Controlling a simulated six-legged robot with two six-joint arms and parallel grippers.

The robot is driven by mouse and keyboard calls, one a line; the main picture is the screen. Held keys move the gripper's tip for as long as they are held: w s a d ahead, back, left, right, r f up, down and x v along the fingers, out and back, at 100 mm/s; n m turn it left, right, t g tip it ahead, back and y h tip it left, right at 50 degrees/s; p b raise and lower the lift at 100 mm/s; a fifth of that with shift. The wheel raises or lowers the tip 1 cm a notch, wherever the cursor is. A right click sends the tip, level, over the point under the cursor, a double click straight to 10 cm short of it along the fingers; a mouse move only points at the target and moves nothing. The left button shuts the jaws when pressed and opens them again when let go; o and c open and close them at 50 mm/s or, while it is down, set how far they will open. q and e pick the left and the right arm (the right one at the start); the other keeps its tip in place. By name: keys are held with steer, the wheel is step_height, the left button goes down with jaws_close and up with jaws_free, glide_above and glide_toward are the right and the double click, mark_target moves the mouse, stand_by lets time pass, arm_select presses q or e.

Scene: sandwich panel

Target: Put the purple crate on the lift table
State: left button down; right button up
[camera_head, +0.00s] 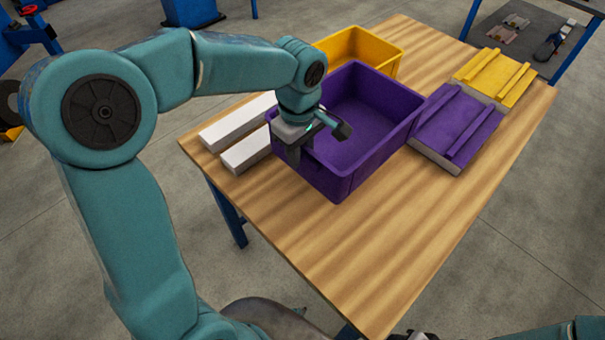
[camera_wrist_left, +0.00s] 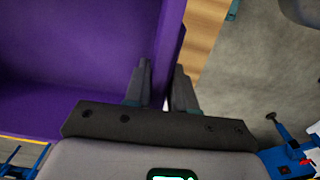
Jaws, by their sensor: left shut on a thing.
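The purple crate (camera_head: 365,115) stands open and empty on the wooden table. My left gripper (camera_head: 304,152) is shut on the crate's left wall, reaching over the rim from above. In the left wrist view the fingers (camera_wrist_left: 162,88) sit on both sides of the purple wall (camera_wrist_left: 166,50), one inside the crate and one outside. The crate looks level. I cannot clearly pick out a lift table in these views.
A yellow crate (camera_head: 383,45) stands right behind the purple one. Purple (camera_head: 455,120) and yellow (camera_head: 495,75) ribbed panels lie to the right. White blocks (camera_head: 236,122) lie to the left. The near table top (camera_head: 385,245) is clear. A blue-framed rack (camera_head: 490,38) stands beyond.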

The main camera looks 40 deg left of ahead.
arm_select(q)
step_height(320, 180, down, 9)
stand_by(0.4)
steer(key=shift+r, duration=0.1)
steer(key=shift+b, duration=0.3)
steer(key=c, duration=0.9)
jaws_free()
steer(key=shift+c, duration=0.2)
